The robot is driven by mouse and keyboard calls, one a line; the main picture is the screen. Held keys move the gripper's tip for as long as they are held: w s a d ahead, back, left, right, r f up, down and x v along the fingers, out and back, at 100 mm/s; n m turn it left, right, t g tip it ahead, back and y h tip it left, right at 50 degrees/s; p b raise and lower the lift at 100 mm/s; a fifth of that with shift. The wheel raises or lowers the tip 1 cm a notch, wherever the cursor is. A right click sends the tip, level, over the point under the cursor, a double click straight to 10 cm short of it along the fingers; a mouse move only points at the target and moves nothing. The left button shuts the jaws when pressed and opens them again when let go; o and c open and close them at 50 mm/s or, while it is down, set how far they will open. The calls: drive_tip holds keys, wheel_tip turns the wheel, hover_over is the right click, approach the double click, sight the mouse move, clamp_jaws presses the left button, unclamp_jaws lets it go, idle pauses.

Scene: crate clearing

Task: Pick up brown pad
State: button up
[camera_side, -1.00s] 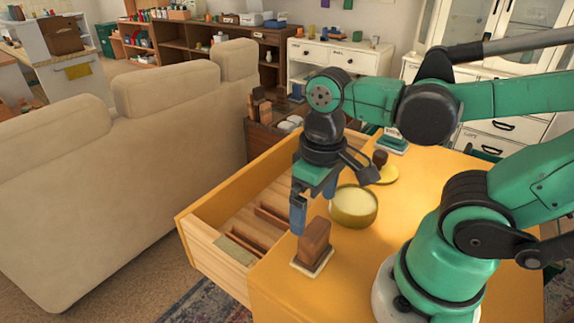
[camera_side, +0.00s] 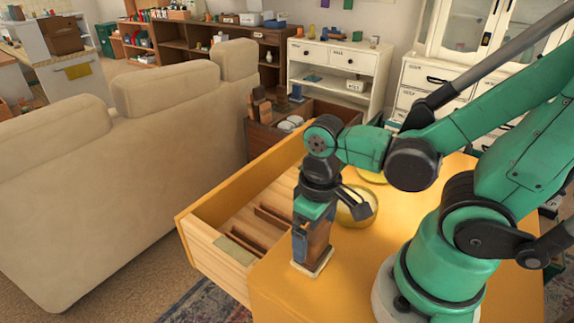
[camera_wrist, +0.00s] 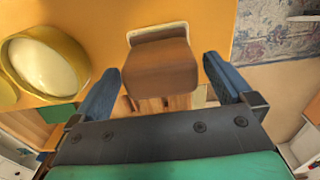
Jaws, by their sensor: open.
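The brown pad (camera_side: 320,240) is a brown block on a pale base, standing on the yellow top near its front left edge. My gripper (camera_side: 307,245) is lowered over it, and a blue finger hides part of its side. In the wrist view the brown pad (camera_wrist: 160,65) lies between the two spread blue fingers of my gripper (camera_wrist: 163,66). Gaps show on both sides of it, so the fingers look apart from it. The pad appears still on the surface.
A round yellow dish with cream filling (camera_side: 357,208) stands close behind my gripper; it shows left in the wrist view (camera_wrist: 82,50). An open yellow drawer (camera_side: 232,195) with brown slats inside is to the left. A beige sofa (camera_side: 110,170) is beyond it.

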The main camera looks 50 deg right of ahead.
drive_tip(key=shift+c, duration=0.2)
drive_tip(key=c, duration=1.3)
drive_tip(key=shift+r, duration=0.1)
wheel_tip(320, 180, up, 20)
drive_tip(key=shift+f, duration=0.1)
drive_tip(key=o, duration=0.7)
drive_tip(key=c, duration=0.3)
